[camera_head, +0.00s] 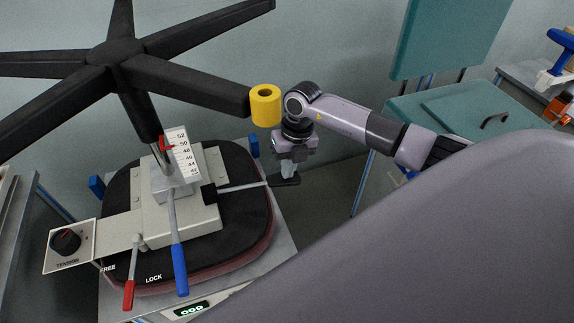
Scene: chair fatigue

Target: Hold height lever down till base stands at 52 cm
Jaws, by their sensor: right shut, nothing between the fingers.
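An upside-down office chair lies with its black seat (255,225) on a bench, and its star base (115,52) stands up on a column. A white height scale (183,158) marked 42 to 52 stands beside the column. A red pointer (166,143) is near its upper end, around 50 to 52; the exact value is not clear. The height lever (240,187) sticks out right from the grey mechanism and ends in a black paddle (285,181). My right gripper (288,173) is shut and empty, pointing down at the paddle; it appears to touch it. My left gripper is not in view.
A blue-handled lever (180,270), a red-handled FREE/LOCK lever (129,293) and a tension knob (66,241) are at the front and left.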

